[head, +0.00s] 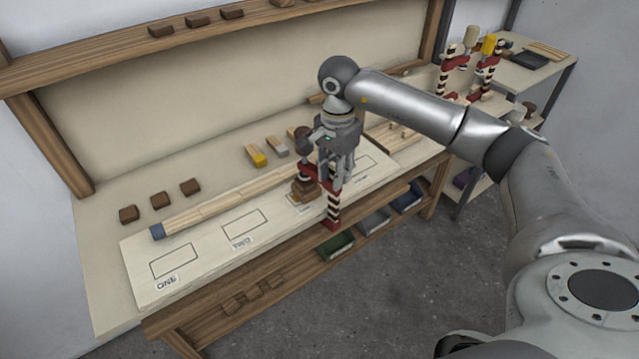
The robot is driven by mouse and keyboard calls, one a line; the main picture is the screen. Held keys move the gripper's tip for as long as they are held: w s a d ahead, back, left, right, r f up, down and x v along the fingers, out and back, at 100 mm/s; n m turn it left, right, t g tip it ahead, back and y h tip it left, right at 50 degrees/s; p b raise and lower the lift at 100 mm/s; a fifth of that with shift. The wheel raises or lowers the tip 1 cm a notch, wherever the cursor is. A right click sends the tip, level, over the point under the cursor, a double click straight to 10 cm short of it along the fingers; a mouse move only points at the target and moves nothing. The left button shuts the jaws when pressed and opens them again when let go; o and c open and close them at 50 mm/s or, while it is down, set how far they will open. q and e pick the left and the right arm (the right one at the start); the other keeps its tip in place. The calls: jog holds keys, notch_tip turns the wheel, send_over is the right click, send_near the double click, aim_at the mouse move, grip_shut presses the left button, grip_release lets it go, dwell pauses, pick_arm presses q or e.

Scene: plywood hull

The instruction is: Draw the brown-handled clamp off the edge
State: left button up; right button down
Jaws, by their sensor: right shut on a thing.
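The brown-handled clamp (333,208) has red jaws and a dark-and-light striped bar. It stands upright at the front edge of the bench (105,290), its bar hanging in front of the edge. Its dark brown handle (302,139) shows just left of my right gripper (341,172). My right gripper comes from above and is shut on the clamp; its fingers hide part of the clamp. A small stack of brown wood pieces (304,189) sits under the clamp's upper jaw. I cannot tell whether the jaw touches it. My left gripper is out of view.
A pale board (205,245) with marked outlines lies along the bench front. Two more red clamps, one with a pale handle (453,62) and one with a yellow handle (487,60), stand at right. Bins (336,245) sit under the bench.

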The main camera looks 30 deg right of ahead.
jog(key=shift+s, duration=0.1)
jog(key=shift+s+d+r, duration=0.1)
jog(key=shift+s+d, duration=0.05)
jog(key=shift+s, duration=1.1)
jog(key=shift+s+d+r, duration=0.1)
jog(key=shift+s, duration=1.1)
jog(key=shift+f, duration=0.1)
jog(key=shift+s+d+b, duration=0.2)
jog(key=shift+s+b, duration=0.6)
jog(key=shift+s, duration=1.7)
notch_tip(320, 180, up, 17)
jog(key=p, duration=1)
